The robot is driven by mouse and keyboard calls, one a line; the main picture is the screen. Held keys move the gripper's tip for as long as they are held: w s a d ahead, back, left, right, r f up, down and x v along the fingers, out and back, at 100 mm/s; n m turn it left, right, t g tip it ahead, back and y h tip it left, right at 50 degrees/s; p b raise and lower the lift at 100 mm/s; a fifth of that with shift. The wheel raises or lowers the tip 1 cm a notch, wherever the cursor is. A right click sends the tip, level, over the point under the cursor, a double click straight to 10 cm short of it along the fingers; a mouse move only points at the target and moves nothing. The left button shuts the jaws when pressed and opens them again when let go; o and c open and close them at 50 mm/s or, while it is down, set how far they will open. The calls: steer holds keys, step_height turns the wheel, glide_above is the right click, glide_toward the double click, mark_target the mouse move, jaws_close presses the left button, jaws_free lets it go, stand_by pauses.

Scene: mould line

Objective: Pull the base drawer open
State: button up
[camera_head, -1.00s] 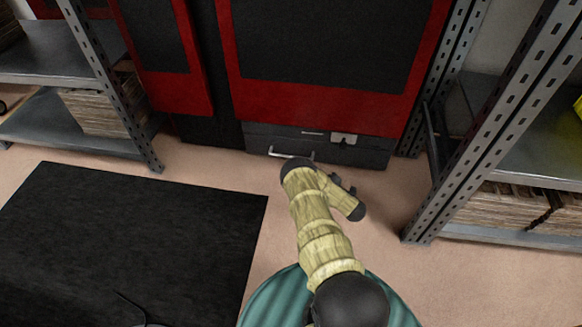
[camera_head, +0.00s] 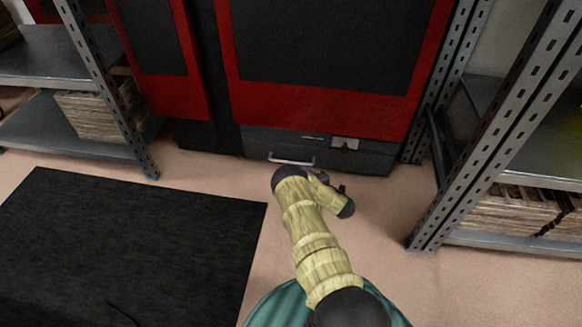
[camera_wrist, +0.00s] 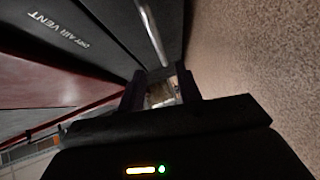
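The base drawer (camera_head: 369,161) is a dark grey front at the foot of the red and black machine, and it looks shut. Its pale bar handle (camera_head: 291,161) runs along the left part of the front. In the wrist view the bar handle (camera_wrist: 152,34) lies ahead of the fingers and does not sit between them. My gripper (camera_wrist: 160,88) has its two dark fingers apart with nothing held. In the head view the gripper is low in front of the drawer, small and partly hidden behind my arm.
A label reading "DRY AIR VENT" (camera_wrist: 60,31) is on the dark panel in the wrist view. Metal shelving stands on the left (camera_head: 108,90) and right (camera_head: 500,130) of the machine. A black mat (camera_head: 120,245) lies on the floor at left. The floor before the drawer is clear.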

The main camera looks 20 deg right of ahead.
steer(key=b+x, duration=0.3)
steer(key=x, duration=0.2)
steer(key=b+x, duration=0.3)
steer(key=x, duration=0.1)
steer(key=shift+w+f, duration=0.25)
steer(key=shift+w, duration=0.1)
steer(key=shift+w+a+r, duration=0.1)
steer(key=shift+w+r, duration=0.05)
steer(key=shift+w, duration=0.3)
jaws_close()
